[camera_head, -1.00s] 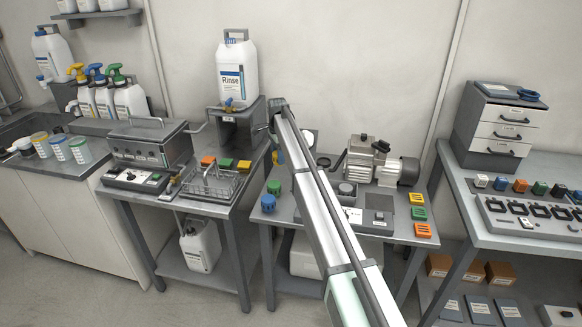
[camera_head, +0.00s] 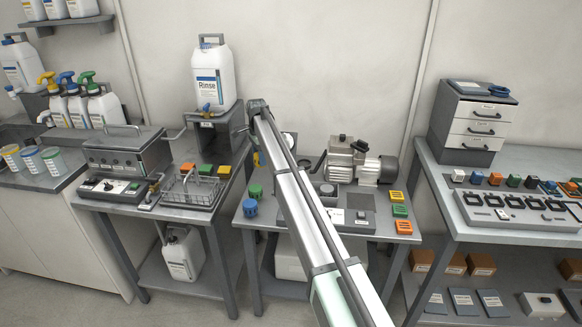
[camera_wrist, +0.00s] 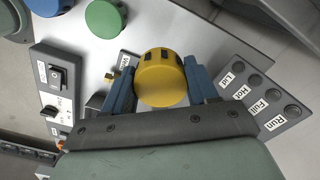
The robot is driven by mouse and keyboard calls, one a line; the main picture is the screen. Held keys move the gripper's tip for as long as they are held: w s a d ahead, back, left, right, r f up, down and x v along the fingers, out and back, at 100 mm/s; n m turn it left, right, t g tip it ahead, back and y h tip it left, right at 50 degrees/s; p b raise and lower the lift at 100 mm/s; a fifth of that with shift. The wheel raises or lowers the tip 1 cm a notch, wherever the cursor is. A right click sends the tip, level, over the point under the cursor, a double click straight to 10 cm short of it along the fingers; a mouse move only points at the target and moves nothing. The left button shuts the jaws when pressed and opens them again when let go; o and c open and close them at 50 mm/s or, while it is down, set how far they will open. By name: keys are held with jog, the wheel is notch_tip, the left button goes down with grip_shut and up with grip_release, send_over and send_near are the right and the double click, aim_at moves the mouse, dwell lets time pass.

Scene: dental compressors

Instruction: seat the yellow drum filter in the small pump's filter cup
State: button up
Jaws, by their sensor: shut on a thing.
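The yellow drum filter (camera_wrist: 161,80) is held between the blue fingertips of my gripper (camera_wrist: 160,84) in the wrist view. It is a short round drum with dark slots around its side. In the head view a small yellow patch (camera_head: 256,160) shows below the end of my arm; the gripper is mostly hidden there. A pump with a silver motor (camera_head: 368,165) stands on the middle table. A grey round cup-like part (camera_head: 328,190) sits in front of it, partly behind my arm. I cannot tell whether this is the filter cup.
A green drum (camera_head: 255,190) and a blue drum (camera_head: 250,208) stand at the table's left; they also show in the wrist view. Yellow, green and orange blocks (camera_head: 400,211) line its right edge. A wire basket (camera_head: 190,190) and a Rinse canister (camera_head: 213,78) are to the left.

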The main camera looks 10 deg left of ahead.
jog(key=w+d+r, duration=0.2)
jog(key=w+d, duration=0.1)
jog(key=d, duration=0.5)
jog(key=w+d+r, duration=0.2)
jog(key=w+d, duration=0.1)
jog(key=d, duration=0.6)
jog(key=shift+w+r, duration=0.25)
jog(key=shift+w, duration=0.1)
jog(key=shift+f, duration=0.1)
jog(key=shift+f, duration=2.8)
jog(key=shift+f, duration=0.55)
jog(key=o, duration=0.8)
jog(key=shift+c, duration=0.2)
notch_tip(320, 180, up, 11)
